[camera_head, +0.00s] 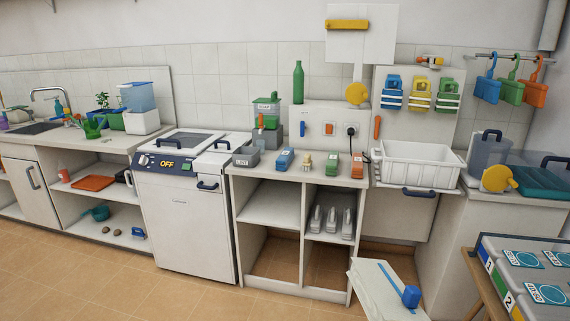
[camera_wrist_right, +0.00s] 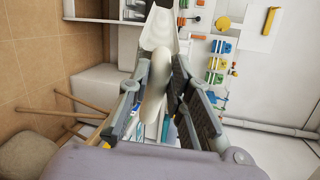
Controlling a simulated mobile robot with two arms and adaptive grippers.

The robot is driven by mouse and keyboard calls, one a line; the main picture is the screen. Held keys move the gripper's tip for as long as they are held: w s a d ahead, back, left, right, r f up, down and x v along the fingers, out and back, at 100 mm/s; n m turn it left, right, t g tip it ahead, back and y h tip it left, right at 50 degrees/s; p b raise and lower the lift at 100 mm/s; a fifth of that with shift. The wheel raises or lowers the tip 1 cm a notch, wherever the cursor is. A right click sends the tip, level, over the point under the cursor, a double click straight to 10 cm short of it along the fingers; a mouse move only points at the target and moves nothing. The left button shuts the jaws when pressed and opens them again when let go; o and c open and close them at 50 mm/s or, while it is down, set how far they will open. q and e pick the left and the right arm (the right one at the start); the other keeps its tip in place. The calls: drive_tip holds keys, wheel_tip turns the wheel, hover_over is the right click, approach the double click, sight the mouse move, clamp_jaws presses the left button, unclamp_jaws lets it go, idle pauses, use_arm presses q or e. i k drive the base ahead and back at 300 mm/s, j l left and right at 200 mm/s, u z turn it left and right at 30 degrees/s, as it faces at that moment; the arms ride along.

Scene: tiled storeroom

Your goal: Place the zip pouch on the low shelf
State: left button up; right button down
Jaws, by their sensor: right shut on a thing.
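The zip pouch (camera_head: 370,288), white with a blue zip line and a blue pull, shows at the bottom edge of the head view, tilted and partly cut off. In the right wrist view my right gripper (camera_wrist_right: 160,70) is shut on a pale, narrow thing (camera_wrist_right: 154,98), which looks like the pouch seen edge-on. The head view shows neither gripper. Low open shelves stand ahead: a bare shelf (camera_head: 265,208) in the middle cabinet, and a bottom shelf (camera_head: 82,222) in the left cabinet. Which one is the low shelf I cannot tell.
Grey items (camera_head: 332,220) stand in the middle cabinet's right compartment. A teal scoop (camera_head: 98,213) lies on the left cabinet's bottom shelf. A white appliance (camera_head: 182,215) stands between the cabinets. A white basket (camera_head: 418,178) is at right. The tiled floor (camera_head: 60,275) at left is clear.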

sight(273, 212)
drive_tip(key=i+j, duration=1.35)
drive_tip(key=i, duration=0.1)
